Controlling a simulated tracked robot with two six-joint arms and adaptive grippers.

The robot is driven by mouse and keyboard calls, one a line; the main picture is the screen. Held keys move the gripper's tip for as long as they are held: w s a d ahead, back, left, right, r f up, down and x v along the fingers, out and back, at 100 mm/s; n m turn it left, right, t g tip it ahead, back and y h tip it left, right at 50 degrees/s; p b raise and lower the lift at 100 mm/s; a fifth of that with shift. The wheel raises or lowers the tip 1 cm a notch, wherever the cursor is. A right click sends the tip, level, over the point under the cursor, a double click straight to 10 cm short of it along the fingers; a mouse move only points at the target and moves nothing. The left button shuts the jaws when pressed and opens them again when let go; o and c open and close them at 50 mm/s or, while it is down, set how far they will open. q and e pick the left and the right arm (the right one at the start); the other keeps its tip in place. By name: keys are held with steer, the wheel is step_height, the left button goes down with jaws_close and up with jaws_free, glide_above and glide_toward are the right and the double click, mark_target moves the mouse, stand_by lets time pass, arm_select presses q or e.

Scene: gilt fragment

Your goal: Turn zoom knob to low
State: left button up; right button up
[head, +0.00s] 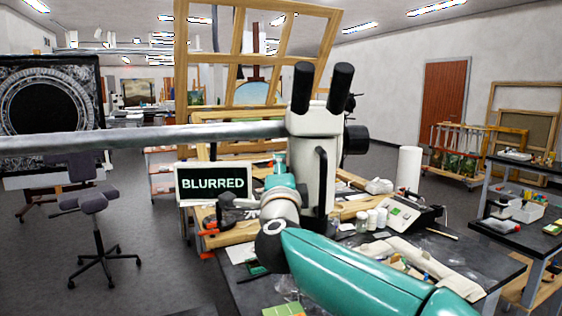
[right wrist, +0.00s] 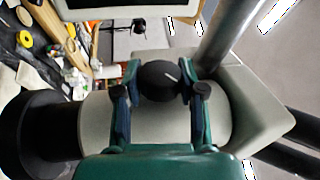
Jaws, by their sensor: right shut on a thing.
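The pale stereo microscope (head: 311,165) with two black eyepieces stands at the centre of the head view, held on a grey horizontal boom (head: 150,138). In the right wrist view its dark round zoom knob (right wrist: 158,80) shows a short white pointer line. My right gripper (right wrist: 160,84) is shut on the knob, one finger on each side. In the head view the right gripper (head: 279,172) is at the left side of the microscope, and the knob is hidden there. A screen (head: 213,184) to the left reads "BLURRED". My left gripper is not in view.
The dark workbench (head: 468,257) carries small white jars (head: 371,219), a white paper roll (head: 408,168), a boxy device (head: 405,214) and loose tools. A wooden frame stands behind. A chair (head: 95,205) stands on open floor at left.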

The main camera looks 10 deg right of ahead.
steer(key=shift+f, duration=0.15)
steer(key=o, duration=1.2)
steer(key=shift+w, duration=0.1)
steer(key=shift+c, duration=0.2)
steer(key=shift+s, duration=0.4)
steer(key=v, duration=1.1)
steer(key=shift+s, duration=0.1)
